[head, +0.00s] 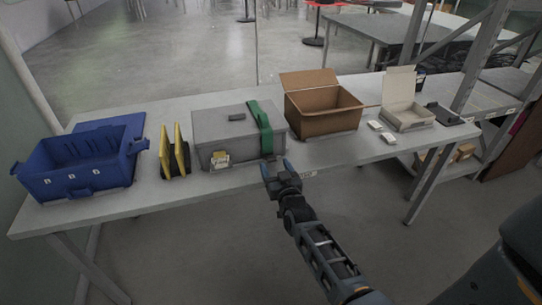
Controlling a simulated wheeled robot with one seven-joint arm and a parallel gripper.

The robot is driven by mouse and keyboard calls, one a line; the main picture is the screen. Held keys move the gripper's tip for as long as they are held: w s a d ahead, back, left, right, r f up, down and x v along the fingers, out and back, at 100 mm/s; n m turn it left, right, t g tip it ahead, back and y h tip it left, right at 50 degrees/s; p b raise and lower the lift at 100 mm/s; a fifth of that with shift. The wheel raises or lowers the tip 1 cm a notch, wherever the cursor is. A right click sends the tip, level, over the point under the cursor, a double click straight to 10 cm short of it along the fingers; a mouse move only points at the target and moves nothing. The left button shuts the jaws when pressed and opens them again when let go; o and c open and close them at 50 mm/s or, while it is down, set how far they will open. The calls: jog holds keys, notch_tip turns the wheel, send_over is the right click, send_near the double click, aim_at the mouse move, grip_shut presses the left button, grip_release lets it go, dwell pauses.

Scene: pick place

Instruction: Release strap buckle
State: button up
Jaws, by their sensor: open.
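A grey box (222,128) with a closed lid stands in the middle of the table. A green strap (264,126) runs over the lid and down the front near the box's right end. The buckle cannot be made out; the strap's lower front end is close to my gripper. My gripper (271,164) is open at the table's front edge, just below the strap's front end. I cannot tell whether it touches the strap. A small cream-coloured latch or block (220,159) shows at the box's lower front left.
On the table (345,156), a blue crate (85,187) and a yellow-and-black item (174,153) stand left. An open cardboard box (325,122) stands close right of the grey box. Farther right are small white blocks (387,137) and an open white box (407,118).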

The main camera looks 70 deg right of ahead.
aim_at(271, 161)
jog(key=shift+x, duration=2.5)
jog(key=shift+c, duration=0.3)
jog(key=c, duration=1)
jog(key=shift+o, duration=0.2)
jog(key=f+b, duration=0.1)
jog(key=b, duration=0.2)
jog(key=shift+a+t, duration=0.1)
jog(key=shift+t, duration=0.3)
jog(key=h+b, duration=0.1)
jog(key=b, duration=0.2)
jog(key=shift+f+t+b, duration=0.15)
jog(key=shift+t+b, duration=0.15)
jog(key=shift+b, duration=0.05)
jog(key=shift+s+a+h+b, duration=0.1)
jog(key=shift+h+b, duration=0.2)
jog(key=shift+b, duration=0.7)
jog(key=shift+t+b, duration=0.3)
jog(key=shift+b, duration=0.15)
